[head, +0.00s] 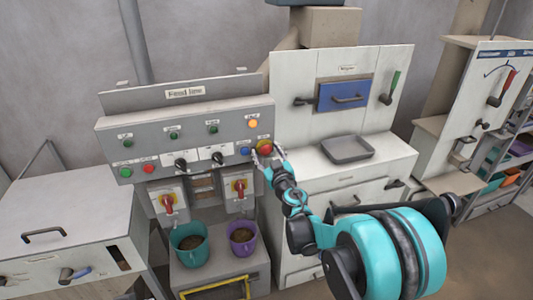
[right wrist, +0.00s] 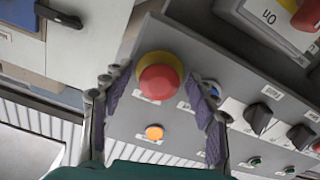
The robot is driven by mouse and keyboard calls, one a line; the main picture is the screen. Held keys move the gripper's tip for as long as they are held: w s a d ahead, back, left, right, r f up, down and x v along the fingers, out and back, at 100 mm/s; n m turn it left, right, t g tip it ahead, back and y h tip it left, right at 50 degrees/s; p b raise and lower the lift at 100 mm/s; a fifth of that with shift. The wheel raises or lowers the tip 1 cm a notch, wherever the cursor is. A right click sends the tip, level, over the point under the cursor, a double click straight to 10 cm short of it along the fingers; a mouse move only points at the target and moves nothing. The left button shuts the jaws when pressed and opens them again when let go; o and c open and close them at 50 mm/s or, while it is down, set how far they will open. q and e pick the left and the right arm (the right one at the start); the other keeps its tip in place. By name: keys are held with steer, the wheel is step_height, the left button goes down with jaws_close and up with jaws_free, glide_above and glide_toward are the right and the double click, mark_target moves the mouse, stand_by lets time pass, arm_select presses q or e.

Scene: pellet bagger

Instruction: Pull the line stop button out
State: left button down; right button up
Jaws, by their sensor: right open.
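The line stop button (head: 265,147) is a red mushroom head at the right end of the grey control panel (head: 225,122). In the right wrist view the red head (right wrist: 160,79) sits on a yellow collar. My right gripper (head: 266,153) is open at the panel's right end. In the right wrist view its two fingertips (right wrist: 157,76) stand to either side of the button, with visible gaps. I cannot tell whether the button is pushed in or out. My left gripper is not in view.
An orange lamp (head: 253,124) and a blue button (head: 245,151) sit near the stop button. Black selector knobs (head: 218,158) and red-handled switches (head: 240,188) are farther left and below. A teal bucket (head: 188,248) and a purple bucket (head: 243,241) stand beneath. A grey tray (head: 347,149) lies right.

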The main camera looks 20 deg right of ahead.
steer(key=shift+w, duration=0.15)
jaws_close()
steer(key=shift+s, duration=0.6)
jaws_free()
steer(key=shift+s, duration=0.1)
steer(key=s, duration=1.2)
steer(key=shift+d, duration=0.25)
